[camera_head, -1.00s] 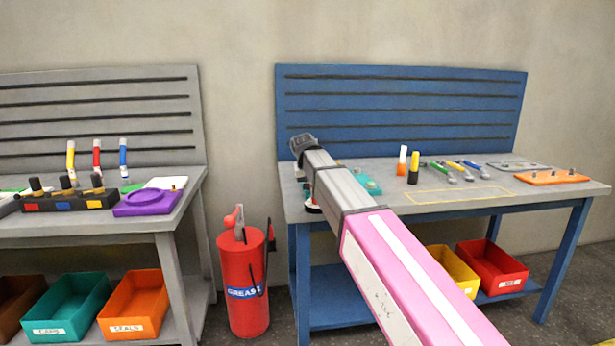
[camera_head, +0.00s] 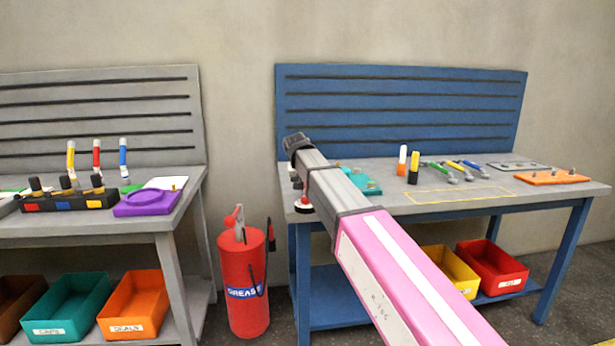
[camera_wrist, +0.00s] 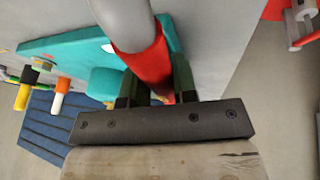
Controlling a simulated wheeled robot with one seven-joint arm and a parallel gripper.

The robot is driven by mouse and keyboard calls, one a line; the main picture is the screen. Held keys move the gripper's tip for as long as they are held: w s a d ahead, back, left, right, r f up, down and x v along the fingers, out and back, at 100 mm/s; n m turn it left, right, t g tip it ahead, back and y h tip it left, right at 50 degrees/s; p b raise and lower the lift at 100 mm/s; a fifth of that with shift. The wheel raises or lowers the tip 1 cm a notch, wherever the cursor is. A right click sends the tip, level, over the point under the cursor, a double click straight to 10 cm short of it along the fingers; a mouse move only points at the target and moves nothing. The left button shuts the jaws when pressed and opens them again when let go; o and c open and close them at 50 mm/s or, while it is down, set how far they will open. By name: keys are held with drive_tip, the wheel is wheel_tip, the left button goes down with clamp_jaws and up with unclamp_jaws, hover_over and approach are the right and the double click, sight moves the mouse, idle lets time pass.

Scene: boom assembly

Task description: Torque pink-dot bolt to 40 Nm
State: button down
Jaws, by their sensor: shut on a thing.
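My gripper (camera_wrist: 158,88) is shut on a tool with a red grip (camera_wrist: 150,58) and a thick grey cylindrical part (camera_wrist: 120,22). In the head view my fingers are mostly hidden behind the arm at the left end of the blue workbench (camera_head: 440,205). A small white-and-red round part (camera_head: 304,206) shows below the arm there; I cannot tell if it belongs to the held tool. A teal plate (camera_wrist: 60,48) with a raised round part lies beyond the fingers, and shows in the head view (camera_head: 367,186). I cannot make out a pink-dot bolt in either view.
An orange-and-white marker (camera_head: 402,160) and a black-and-yellow one (camera_head: 413,167) stand on the bench, with several hand tools and an orange plate (camera_head: 548,178) farther right.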

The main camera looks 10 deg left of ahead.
drive_tip(key=shift+a, duration=0.1)
drive_tip(key=shift+s+a+m+h, duration=0.1)
drive_tip(key=shift+a+m+h, duration=0.2)
drive_tip(key=shift+a+m, duration=0.75)
drive_tip(key=shift+a+n, duration=0.25)
drive_tip(key=shift+a, duration=0.1)
drive_tip(key=shift+a+m+g+h, duration=0.35)
drive_tip(key=shift+a+m, duration=0.45)
drive_tip(key=shift+a, duration=0.55)
drive_tip(key=shift+a+m, duration=0.3)
drive_tip(key=shift+a, duration=0.1)
drive_tip(key=shift+d, duration=0.25)
